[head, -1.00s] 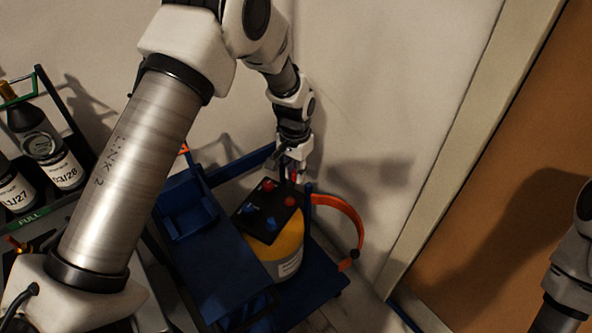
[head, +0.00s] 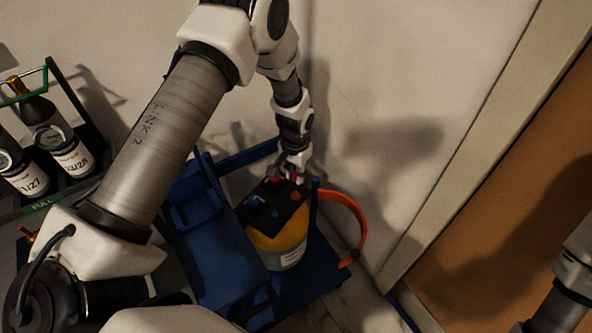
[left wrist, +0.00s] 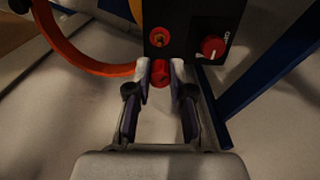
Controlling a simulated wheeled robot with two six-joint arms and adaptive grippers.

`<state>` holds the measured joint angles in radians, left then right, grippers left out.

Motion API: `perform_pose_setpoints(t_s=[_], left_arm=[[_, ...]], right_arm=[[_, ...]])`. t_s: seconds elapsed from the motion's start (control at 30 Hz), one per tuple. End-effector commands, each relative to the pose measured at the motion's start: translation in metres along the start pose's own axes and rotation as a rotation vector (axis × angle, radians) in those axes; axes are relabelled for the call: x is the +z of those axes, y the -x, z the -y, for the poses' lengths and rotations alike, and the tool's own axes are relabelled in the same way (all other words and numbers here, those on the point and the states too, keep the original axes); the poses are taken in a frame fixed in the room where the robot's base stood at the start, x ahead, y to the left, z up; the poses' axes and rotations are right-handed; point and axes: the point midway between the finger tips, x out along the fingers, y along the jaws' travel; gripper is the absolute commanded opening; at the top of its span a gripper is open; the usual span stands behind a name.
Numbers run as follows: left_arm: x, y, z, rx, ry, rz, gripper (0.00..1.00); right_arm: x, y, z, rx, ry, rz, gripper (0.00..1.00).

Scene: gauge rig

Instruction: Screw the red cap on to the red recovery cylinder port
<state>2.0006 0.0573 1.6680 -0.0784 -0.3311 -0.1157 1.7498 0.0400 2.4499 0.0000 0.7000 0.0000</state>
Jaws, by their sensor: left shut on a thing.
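A yellow cylinder (head: 275,248) with a black top plate (head: 262,208) stands on a blue cart. The plate carries red and blue fittings. In the left wrist view the black plate (left wrist: 180,14) shows a red port (left wrist: 158,37) with a brass centre, and a red knob (left wrist: 212,47) beside it. My left gripper (left wrist: 160,74) is shut on the red cap (left wrist: 161,73), just short of the port and roughly in line with it. I cannot tell whether cap and port touch. In the head view my left gripper (head: 288,176) is at the plate's back edge.
The blue cart (head: 215,262) has a post beside the cylinder. An orange strap (head: 350,212) loops out on the right. A rack of labelled bottles (head: 70,155) stands at the left. A wall is close behind. My right arm shows at the right edge.

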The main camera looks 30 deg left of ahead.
Motion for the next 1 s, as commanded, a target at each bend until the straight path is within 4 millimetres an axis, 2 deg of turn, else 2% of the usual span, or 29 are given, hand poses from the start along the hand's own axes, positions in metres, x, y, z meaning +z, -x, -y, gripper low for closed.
perform_pose_setpoints(t_s=[0.1,0.6,1.0], left_arm=[[0.0,0.003,0.0,0.001,-0.002,0.0,0.05],[0.0,-0.05,0.0,0.001,-0.003,0.0,0.05],[0.0,-0.052,0.0,0.001,-0.003,0.0,0.05]], right_arm=[[0.0,0.006,0.0,0.0,0.0,0.0,0.6],[0.0,-0.026,0.0,0.0,0.0,0.0,0.6],[0.0,-0.026,0.0,0.0,0.0,0.0,0.6]])
